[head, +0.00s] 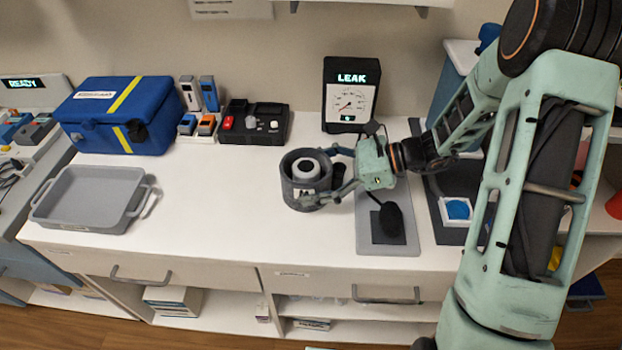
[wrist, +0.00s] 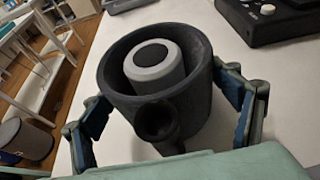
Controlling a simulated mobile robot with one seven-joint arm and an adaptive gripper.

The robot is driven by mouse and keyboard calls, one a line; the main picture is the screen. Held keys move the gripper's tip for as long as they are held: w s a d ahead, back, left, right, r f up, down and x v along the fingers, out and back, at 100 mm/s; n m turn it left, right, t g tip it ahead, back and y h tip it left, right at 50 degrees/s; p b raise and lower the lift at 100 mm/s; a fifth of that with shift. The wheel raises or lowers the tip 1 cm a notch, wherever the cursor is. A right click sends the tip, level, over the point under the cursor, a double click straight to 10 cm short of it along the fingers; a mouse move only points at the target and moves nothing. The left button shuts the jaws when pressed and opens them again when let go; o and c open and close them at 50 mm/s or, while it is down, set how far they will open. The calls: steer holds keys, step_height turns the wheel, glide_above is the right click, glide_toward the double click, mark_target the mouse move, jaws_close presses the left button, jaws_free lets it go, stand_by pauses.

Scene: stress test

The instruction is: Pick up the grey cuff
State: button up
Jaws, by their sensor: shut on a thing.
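The grey cuff (head: 292,187) is a thick dark-grey ring upright at the middle of the white counter, with a pale label on its front. A lighter grey round piece with a dark top sits inside its opening. My gripper (head: 318,176) reaches in from the right and is shut on the cuff, one finger on each side. In the wrist view the cuff (wrist: 203,108) stands between the blue-padded fingers, and a short black tube end (wrist: 157,122) sticks out towards the camera. I cannot tell whether the cuff's underside touches the counter.
A black bulb (head: 388,219) lies on a grey mat (head: 370,246) to the right. Behind stand a gauge box reading LEAK (head: 350,95) and a black control box (head: 254,123). A blue case (head: 115,115) and a grey tray (head: 85,200) are at left. Counter between tray and cuff is clear.

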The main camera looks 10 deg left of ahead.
steer(key=shift+c, duration=0.9)
steer(key=shift+r, duration=0.15)
step_height(320, 180, up, 10)
steer(key=shift+f+p, duration=0.25)
steer(key=shift+p, duration=0.2)
steer(key=shift+r, duration=0.15)
